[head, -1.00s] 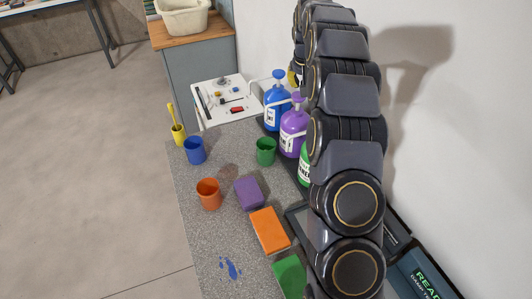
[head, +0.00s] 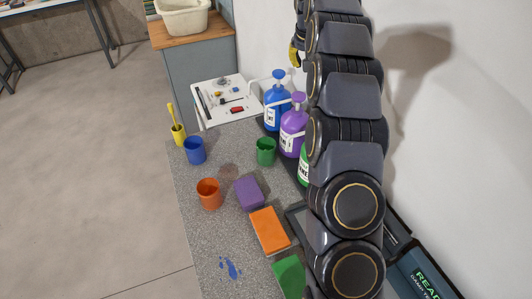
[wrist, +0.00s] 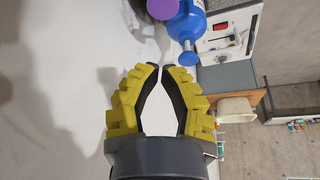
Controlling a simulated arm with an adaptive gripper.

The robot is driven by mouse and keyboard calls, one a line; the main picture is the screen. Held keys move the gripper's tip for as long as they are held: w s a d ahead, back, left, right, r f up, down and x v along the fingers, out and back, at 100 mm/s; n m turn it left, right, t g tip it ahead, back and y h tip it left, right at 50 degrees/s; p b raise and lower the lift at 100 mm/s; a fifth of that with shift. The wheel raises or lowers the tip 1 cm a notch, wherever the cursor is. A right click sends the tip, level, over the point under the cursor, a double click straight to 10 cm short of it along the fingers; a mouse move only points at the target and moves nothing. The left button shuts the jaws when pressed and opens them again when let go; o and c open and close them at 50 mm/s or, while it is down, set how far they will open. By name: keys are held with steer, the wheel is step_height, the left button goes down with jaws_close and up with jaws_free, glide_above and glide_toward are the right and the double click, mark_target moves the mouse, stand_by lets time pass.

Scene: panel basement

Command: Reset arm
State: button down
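My gripper (wrist: 161,68) has yellow fingers with dark inner pads. In the wrist view its fingertips come almost together, with nothing held between them. In the head view a bit of my gripper (head: 295,55) shows at the left side of my raised arm, by the white wall and above the bottles. My arm stands tall on the right of the head view and hides part of the counter.
A blue pump bottle (head: 277,106), a purple one (head: 293,133) and a partly hidden green one (head: 305,165) stand beside my arm. The speckled counter (head: 205,245) holds cups, sponges and a blue stain. A white tray (head: 215,110) lies behind.

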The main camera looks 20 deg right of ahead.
stand_by(0.3)
steer(key=s+a+r+n+g+y, duration=0.2)
steer(key=s+a+r+n, duration=0.15)
steer(key=s+a, duration=1.35)
steer(key=s+a+f+n+g, duration=0.1)
steer(key=s+a, duration=0.3)
steer(key=s, duration=0.9)
steer(key=s+a+f+n+g, duration=0.1)
steer(key=s+a+f+g, duration=0.1)
steer(key=s, duration=1.1)
steer(key=shift+a+f+g, duration=0.4)
steer(key=shift+a+f, duration=0.4)
steer(key=shift+a, duration=0.1)
steer(key=shift+w+n, duration=0.1)
steer(key=shift+n, duration=0.15)
